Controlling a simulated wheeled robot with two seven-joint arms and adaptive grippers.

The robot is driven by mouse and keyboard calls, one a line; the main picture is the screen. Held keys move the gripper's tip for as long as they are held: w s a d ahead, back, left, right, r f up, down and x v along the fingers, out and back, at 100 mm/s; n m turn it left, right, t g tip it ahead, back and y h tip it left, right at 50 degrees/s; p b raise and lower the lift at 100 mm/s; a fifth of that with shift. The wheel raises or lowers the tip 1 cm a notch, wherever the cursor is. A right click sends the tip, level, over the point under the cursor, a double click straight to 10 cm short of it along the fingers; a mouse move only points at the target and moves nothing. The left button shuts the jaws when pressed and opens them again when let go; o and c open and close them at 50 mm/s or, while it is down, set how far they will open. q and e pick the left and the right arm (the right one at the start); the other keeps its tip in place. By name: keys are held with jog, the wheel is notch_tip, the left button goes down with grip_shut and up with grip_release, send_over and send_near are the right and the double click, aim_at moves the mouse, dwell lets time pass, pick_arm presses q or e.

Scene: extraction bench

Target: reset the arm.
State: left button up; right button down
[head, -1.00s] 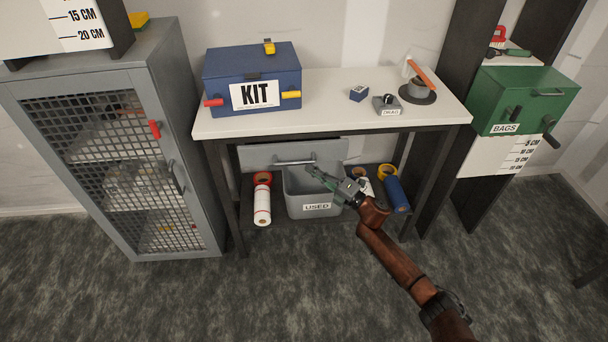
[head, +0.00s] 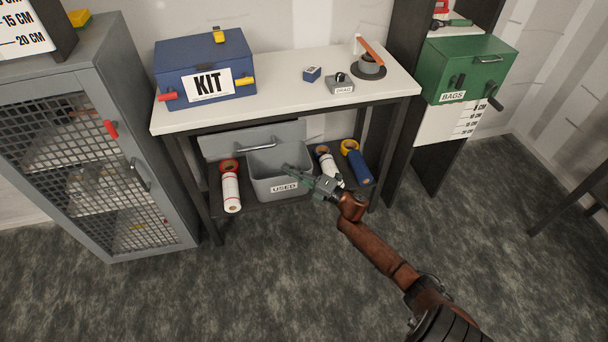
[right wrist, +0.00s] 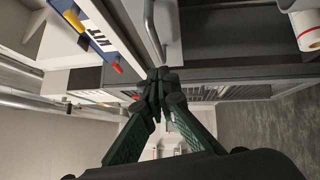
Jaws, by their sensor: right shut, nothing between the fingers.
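My right arm comes in from the lower right in the head view. Its gripper (head: 296,174) is in front of the grey bin labelled USED (head: 265,168), near its upper right part. In the right wrist view the green fingers of the gripper (right wrist: 158,85) meet at their tips, with nothing between them. A metal handle (right wrist: 152,25) shows just beyond the tips there; I cannot tell the gap. My left gripper is not in view.
The white table (head: 300,84) carries the blue KIT box (head: 180,75), a small grey block (head: 341,87) and a round stand (head: 370,66). Rolls (head: 231,190) lie on the shelf below. A mesh cabinet (head: 140,215) stands left, a green BAGS box (head: 462,70) right. The floor in front is open.

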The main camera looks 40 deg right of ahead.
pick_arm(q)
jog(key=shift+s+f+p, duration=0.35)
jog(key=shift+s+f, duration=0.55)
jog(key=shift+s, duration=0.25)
pick_arm(e)
jog(key=shift+v, duration=2.35)
jog(key=shift+a+r, duration=0.1)
